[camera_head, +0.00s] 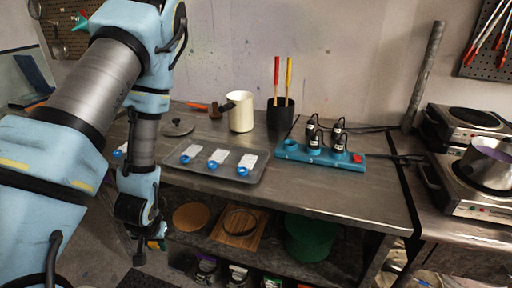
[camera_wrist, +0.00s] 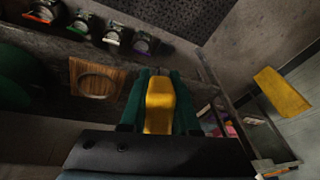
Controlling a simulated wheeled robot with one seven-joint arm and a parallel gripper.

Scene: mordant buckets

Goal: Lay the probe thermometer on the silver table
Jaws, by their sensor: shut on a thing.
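My gripper (camera_head: 150,240) hangs low in front of the grey worktable (camera_head: 385,198), below its top, at the left in the head view. In the wrist view my gripper (camera_wrist: 160,108) has its dark green fingers shut on a yellow thing (camera_wrist: 160,105), which looks like the body of the probe thermometer. Its probe is not clear to see. In the head view it is mostly hidden by the gripper. A second metal-topped table (camera_head: 418,212) stands at the right with hot plates. I cannot tell which of the two is the silver table.
The worktable's front right is clear. Its lower shelf holds a wooden board (camera_head: 238,240).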

